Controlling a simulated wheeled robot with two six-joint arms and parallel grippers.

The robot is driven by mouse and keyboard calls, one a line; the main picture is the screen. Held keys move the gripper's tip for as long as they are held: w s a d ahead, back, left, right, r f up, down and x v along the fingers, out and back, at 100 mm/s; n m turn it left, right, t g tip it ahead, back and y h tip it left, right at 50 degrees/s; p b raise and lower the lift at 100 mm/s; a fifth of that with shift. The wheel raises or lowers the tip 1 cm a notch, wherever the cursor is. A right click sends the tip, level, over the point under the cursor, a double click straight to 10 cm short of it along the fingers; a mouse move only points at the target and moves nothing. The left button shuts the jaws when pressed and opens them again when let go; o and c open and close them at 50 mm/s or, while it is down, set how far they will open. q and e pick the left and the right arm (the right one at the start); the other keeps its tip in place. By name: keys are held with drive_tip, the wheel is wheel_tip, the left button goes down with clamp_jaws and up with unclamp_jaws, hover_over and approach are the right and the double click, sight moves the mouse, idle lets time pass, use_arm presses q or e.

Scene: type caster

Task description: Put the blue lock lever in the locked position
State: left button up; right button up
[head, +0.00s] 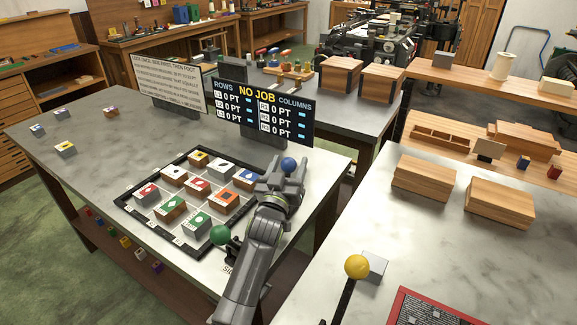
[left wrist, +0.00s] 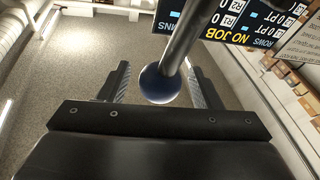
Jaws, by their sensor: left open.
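In the left wrist view the blue knob (left wrist: 160,84) sits on a grey metal rod that runs up and to the right. My left gripper (head: 289,170) is open, with one finger on each side of the knob. The left wrist view shows gaps between the knob and both fingers of the gripper (left wrist: 158,86). The lever's base is hidden behind my arm in the head view. My right gripper is not in view.
A green-knobbed lever (head: 220,234) stands close left of my left arm. A yellow-knobbed lever (head: 357,267) stands at the right-hand table. The block grid (head: 128,203) holds several coloured blocks. A scoreboard (head: 262,112) reading "NO JOB" stands behind the blue knob.

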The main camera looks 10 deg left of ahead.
use_arm(q)
wheel_tip(320, 180, up, 8)
drive_tip(key=p, duration=0.5)
drive_tip(key=shift+r, duration=0.95)
